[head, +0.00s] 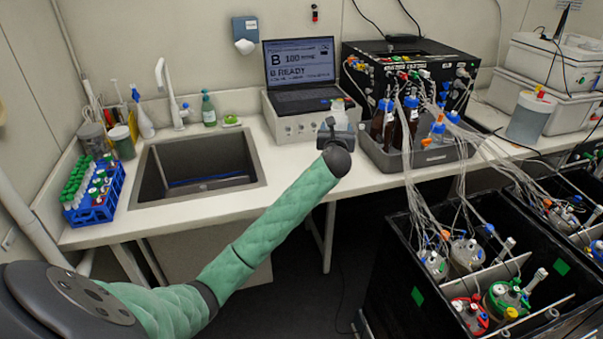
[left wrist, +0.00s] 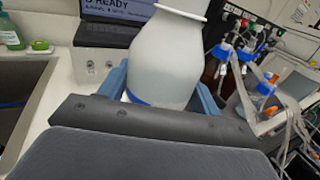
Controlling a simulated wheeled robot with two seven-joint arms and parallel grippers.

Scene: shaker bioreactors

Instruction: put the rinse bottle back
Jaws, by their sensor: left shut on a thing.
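My left gripper (head: 336,124) is over the counter, just right of the sink and in front of the laptop stand. In the left wrist view its two blue-grey fingers are shut on a white bottle (left wrist: 165,58) with a blue band near its bottom, apparently the rinse bottle. The bottle's top runs out of that view, and its base is hidden behind the gripper body. In the head view the bottle is mostly hidden by my gripper and wrist. I cannot tell whether it touches the counter. My right gripper is not in view.
The sink (head: 148,207) lies left of the gripper. Another white squeeze bottle (head: 144,121), a green bottle (head: 208,109) and a blue tube rack (head: 97,208) stand around it. The laptop (head: 300,75) is behind; a grey tray (head: 372,150) with brown bottles and tubing is close right.

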